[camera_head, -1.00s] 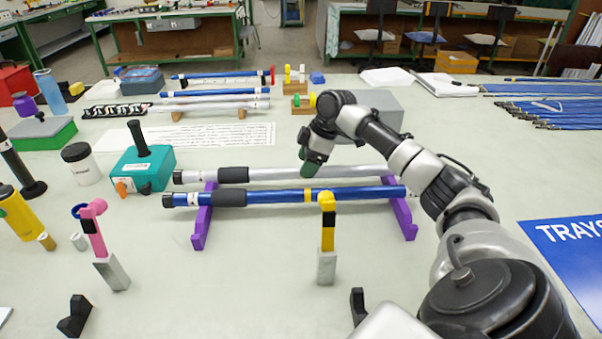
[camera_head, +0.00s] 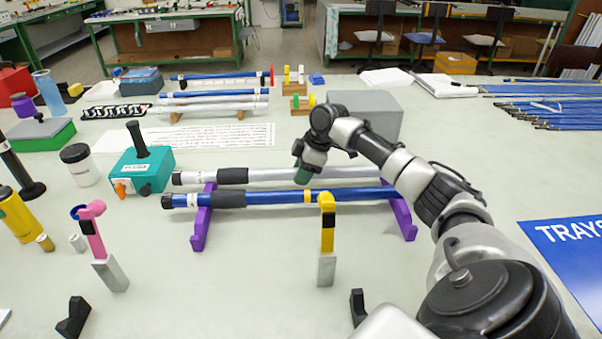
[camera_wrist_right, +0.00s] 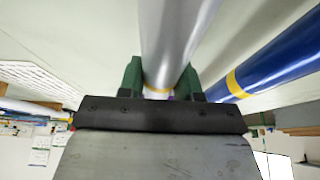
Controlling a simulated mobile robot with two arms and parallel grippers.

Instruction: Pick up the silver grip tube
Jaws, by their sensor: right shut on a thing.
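The silver grip tube (camera_head: 270,174) lies across the purple rack (camera_head: 200,225), behind the blue tube (camera_head: 270,196). It has a dark grip section and a black cap at its left end. My right gripper (camera_head: 303,174) is on the silver tube near its middle, coming down from above. In the right wrist view the silver tube (camera_wrist_right: 175,40) runs between the two green fingers of my right gripper (camera_wrist_right: 160,80), which are shut on it. The blue tube (camera_wrist_right: 275,62) with a yellow band passes beside it, apart from the fingers. My left gripper is not in view.
A teal box with a black handle (camera_head: 142,170) stands left of the rack. A yellow-topped post (camera_head: 327,225) and a pink-topped post (camera_head: 98,235) stand in front. A grey box (camera_head: 375,110) is behind my right arm. A blue sign (camera_head: 570,250) lies at right.

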